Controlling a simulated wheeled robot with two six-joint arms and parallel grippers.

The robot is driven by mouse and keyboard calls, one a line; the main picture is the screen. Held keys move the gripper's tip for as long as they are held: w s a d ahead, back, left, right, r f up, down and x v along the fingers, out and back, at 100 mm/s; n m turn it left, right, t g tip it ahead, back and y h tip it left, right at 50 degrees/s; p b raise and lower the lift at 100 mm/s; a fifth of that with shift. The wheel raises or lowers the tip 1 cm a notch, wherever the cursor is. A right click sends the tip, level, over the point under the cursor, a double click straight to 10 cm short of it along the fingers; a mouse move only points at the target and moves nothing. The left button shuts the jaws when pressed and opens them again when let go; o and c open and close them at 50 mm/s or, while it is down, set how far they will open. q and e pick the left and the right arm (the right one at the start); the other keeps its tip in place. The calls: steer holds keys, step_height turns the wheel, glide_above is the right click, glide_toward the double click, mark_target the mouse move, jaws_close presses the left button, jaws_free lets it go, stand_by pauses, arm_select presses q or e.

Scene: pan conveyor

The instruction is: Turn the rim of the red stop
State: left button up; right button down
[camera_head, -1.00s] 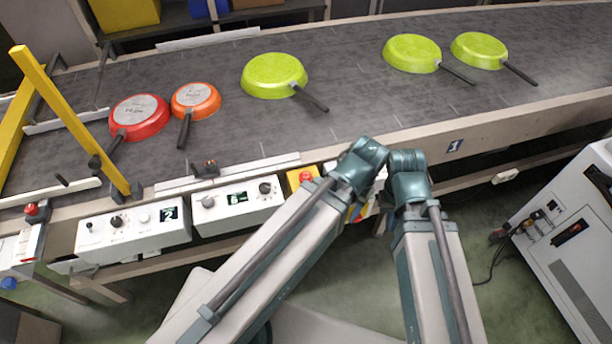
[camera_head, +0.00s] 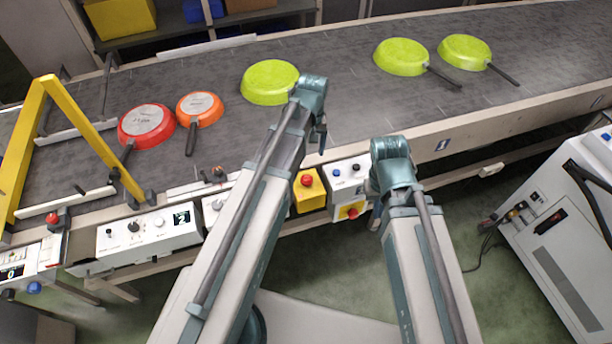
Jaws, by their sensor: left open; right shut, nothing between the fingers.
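A red stop button (camera_head: 306,180) sits on a yellow box (camera_head: 308,199) at the conveyor's front edge, its face uncovered. Another red button (camera_head: 352,212) shows on a yellow patch lower right of it, and a third red knob (camera_head: 52,217) stands on the far-left post. My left gripper (camera_head: 322,141) points down above and slightly right of the yellow box, apart from the red stop in the picture; it is open. My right gripper (camera_head: 375,215) hangs right of the boxes, shut and empty; its fingers are small and partly hidden by its wrist.
Upturned pans lie on the belt: red (camera_head: 147,124), orange (camera_head: 199,108) and several green, one (camera_head: 270,82) behind my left wrist. A white control box (camera_head: 150,234) and another box (camera_head: 348,177) line the front edge. A yellow frame (camera_head: 92,136) spans the belt's left end.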

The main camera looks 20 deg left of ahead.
mark_target(307, 178)
arm_select(q)
steer(key=f+b, duration=1.3)
steer(key=shift+s+a+f, duration=0.1)
steer(key=shift+a+f, duration=0.1)
jaws_close()
steer(key=m, duration=0.4)
steer(key=shift+m, duration=0.4)
steer(key=shift+s+m, duration=0.1)
steer(key=shift+m, duration=2.4)
